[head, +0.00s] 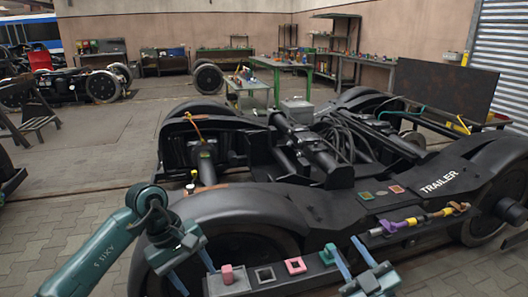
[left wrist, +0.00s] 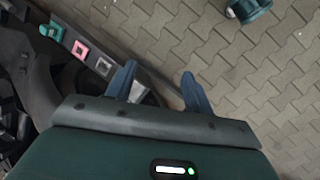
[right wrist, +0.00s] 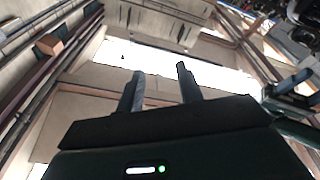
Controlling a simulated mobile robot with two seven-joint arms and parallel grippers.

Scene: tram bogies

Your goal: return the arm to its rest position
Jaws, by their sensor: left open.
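My left arm (head: 105,248) reaches in from the lower left of the head view. My left gripper (head: 198,281) is open and empty, fingers pointing down, at the near left side of the black bogie (head: 225,202). In the left wrist view the left gripper (left wrist: 158,70) has its fingers apart, with paving and the bogie's side beyond. My right gripper (head: 344,243) is at the bottom of the head view, fingers pointing up, in front of the bogie's side ledge. In the right wrist view the right gripper (right wrist: 158,68) is open and empty, facing the roof.
The near ledge (head: 310,276) bears a pink block (head: 227,273), a pink square frame (head: 295,265) and other small pieces. A purple and yellow tool (head: 412,222) lies on the bogie's side. A green workbench (head: 283,63) stands behind. Paved floor (head: 62,205) is clear at left.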

